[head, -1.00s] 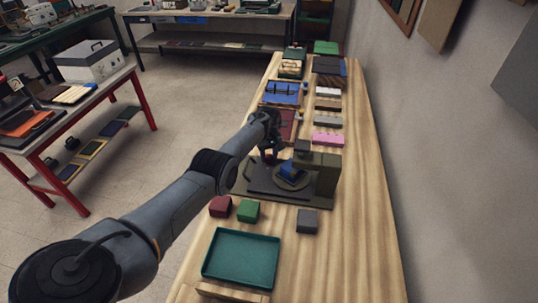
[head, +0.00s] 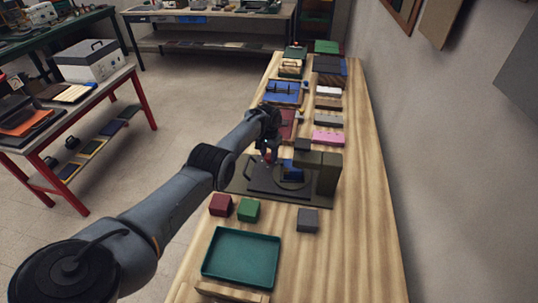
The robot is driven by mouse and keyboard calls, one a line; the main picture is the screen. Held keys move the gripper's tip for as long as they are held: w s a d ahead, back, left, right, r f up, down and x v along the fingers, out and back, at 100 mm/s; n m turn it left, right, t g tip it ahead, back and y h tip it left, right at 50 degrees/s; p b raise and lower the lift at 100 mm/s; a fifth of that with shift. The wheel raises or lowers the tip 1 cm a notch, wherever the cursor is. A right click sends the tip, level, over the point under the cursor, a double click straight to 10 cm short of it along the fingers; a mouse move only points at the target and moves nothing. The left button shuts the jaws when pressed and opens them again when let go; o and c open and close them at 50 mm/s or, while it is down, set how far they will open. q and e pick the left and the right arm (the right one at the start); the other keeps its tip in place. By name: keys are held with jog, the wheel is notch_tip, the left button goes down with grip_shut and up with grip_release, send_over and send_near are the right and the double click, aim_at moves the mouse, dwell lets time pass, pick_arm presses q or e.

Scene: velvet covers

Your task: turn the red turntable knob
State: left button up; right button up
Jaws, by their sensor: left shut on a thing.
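The dark turntable (head: 290,182) sits on a flat base plate (head: 262,187) under an olive-brown arch (head: 325,172) on the wooden bench. A blue block (head: 292,170) stands on the turntable, partly hidden by the arch. My left gripper (head: 267,157) reaches down at the back left of the plate. It is shut on the red knob (head: 267,156), of which only a small bit of red shows between the fingers. My right gripper is not in view.
A dark red block (head: 221,204), a green block (head: 248,209) and a grey block (head: 308,220) stand in front of the plate. A green tray (head: 240,258) lies nearer. Several coloured covers and boxes line the bench behind. The bench's right side is clear.

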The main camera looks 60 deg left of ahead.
aim_at(269, 155)
pick_arm(q)
jog(key=shift+m, duration=0.9)
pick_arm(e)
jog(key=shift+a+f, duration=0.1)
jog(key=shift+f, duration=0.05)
pick_arm(q)
jog(key=o, duration=1.1)
jog(key=shift+c, duration=0.2)
notch_tip(269, 155, up, 11)
jog(key=p, duration=0.5)
jog(key=shift+p, duration=0.35)
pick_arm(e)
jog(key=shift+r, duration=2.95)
pick_arm(q)
jog(key=shift+f, duration=0.1)
